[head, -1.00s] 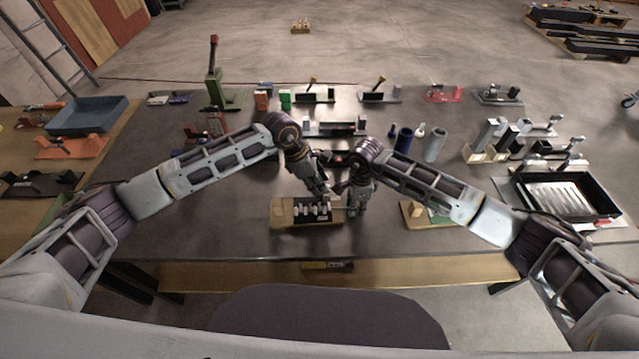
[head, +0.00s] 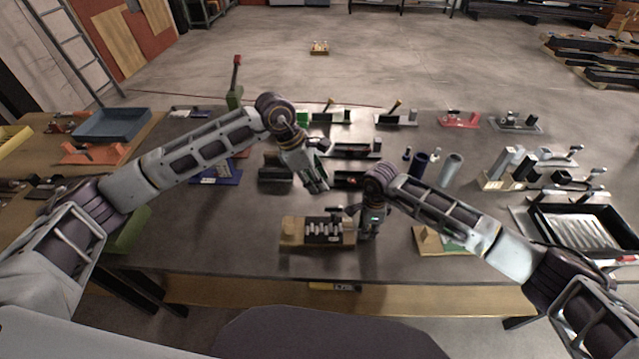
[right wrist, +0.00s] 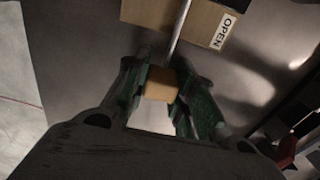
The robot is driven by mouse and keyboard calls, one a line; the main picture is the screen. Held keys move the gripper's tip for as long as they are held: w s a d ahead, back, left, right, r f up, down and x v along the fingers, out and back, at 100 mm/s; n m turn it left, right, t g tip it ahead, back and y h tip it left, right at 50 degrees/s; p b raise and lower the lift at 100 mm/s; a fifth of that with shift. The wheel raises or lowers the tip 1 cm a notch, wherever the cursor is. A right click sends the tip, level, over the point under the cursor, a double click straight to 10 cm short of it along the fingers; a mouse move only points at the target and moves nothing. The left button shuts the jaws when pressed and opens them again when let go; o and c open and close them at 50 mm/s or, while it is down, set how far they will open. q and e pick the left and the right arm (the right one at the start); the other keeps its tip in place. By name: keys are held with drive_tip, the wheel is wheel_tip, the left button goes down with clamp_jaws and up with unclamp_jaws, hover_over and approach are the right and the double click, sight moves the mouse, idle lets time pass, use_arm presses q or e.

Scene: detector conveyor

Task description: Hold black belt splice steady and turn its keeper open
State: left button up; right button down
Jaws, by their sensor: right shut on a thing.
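The black belt splice (head: 325,229), with several pale pins, lies on a tan wooden block (head: 292,231) near the table's front edge. In the right wrist view the block's edge (right wrist: 190,22) carries an OPEN label. A thin metal rod (right wrist: 180,32) runs from the block to a tan knob (right wrist: 160,84), which looks like the keeper's handle. My right gripper (head: 368,234) is low at the block's right side. In its wrist view, its green fingers (right wrist: 165,92) are shut on the knob. My left gripper (head: 319,190) is above and behind the block, apart from it; its jaw opening is unclear.
Dark fixtures (head: 276,168) stand behind the block. A tan board (head: 428,241) lies right of my right gripper. Dark cylinders (head: 419,163) and a black tray (head: 578,230) are further right. Bare table lies left of the block.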

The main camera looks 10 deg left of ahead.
idle(0.3)
drive_tip(key=c, duration=1.1)
unclamp_jaws()
drive_tip(key=shift+r, duration=0.15)
drive_tip(key=shift+r, duration=5.85)
drive_tip(key=shift+s, duration=0.1)
